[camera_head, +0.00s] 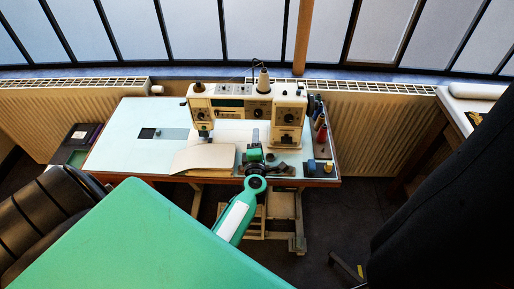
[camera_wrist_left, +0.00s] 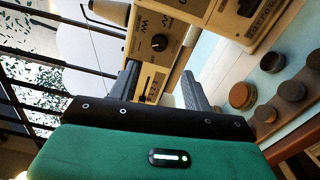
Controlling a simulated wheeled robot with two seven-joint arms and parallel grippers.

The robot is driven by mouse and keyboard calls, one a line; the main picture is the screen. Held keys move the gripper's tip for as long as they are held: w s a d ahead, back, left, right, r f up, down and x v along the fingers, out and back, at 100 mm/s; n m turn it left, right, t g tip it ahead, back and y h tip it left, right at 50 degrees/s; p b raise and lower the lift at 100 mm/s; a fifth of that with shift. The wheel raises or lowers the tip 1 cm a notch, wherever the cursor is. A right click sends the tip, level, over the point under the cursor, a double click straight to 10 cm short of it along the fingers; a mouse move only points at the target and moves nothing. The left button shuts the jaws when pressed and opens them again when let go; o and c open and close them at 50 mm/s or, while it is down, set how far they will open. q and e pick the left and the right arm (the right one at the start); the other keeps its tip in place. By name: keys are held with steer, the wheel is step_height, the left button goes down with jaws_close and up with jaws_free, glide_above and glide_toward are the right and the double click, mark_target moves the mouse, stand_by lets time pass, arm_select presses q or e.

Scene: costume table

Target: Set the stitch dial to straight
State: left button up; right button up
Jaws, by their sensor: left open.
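The cream sewing machine (camera_head: 230,103) stands on the pale table, with several dark dials on its front. In the left wrist view, a dark round stitch dial (camera_wrist_left: 159,42) sits on a cream panel of the machine (camera_wrist_left: 150,78), with zigzag marks printed around it. Its exact setting is too small to read. My left gripper (camera_head: 255,141) is in front of the machine in the head view. In the left wrist view, my left gripper (camera_wrist_left: 160,76) has its two grey fingers apart with nothing between them, pointing at the panel below the dial. My right gripper is not seen.
The pale table (camera_head: 120,135) has free room at its left. A cream folded cloth or board (camera_head: 204,158) lies left of my gripper. Colored thread spools (camera_head: 321,130) stand at the right end. Several round knobs or spools (camera_wrist_left: 271,62) show in the wrist view. A cone (camera_head: 263,80) tops the machine.

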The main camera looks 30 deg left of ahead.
arm_select(q)
steer(key=shift+v, duration=1.25)
steer(key=s+d+f+m+h, duration=0.2)
steer(key=d+f+m, duration=0.15)
steer(key=f, duration=0.35)
steer(key=s+d+f+m+g+h, duration=0.1)
steer(key=d+f+m+h, duration=0.1)
steer(key=f+m+h, duration=0.3)
steer(key=s+d+f+m, duration=0.2)
steer(key=d+f+m, duration=0.1)
steer(key=f, duration=0.5)
steer(key=s+d+f+m+g+h, duration=0.35)
steer(key=s+f+m, duration=0.35)
steer(key=s+f, duration=0.6)
steer(key=s+a+f+m+g, duration=0.1)
steer(key=s+f+m+g, duration=0.2)
steer(key=s+f, duration=0.3)
steer(key=s+a+f+m+g, duration=0.1)
steer(key=s+f+m+g, duration=0.2)
steer(key=s, duration=1.2)
steer(key=s+a+f+m+g, duration=0.1)
steer(key=s+f+m+g, duration=0.2)
steer(key=s+f, duration=0.6)
steer(key=shift+s+a+m+g+y, duration=0.15)
steer(key=shift+s+m+g+y, duration=0.25)
steer(key=shift+s, duration=0.25)
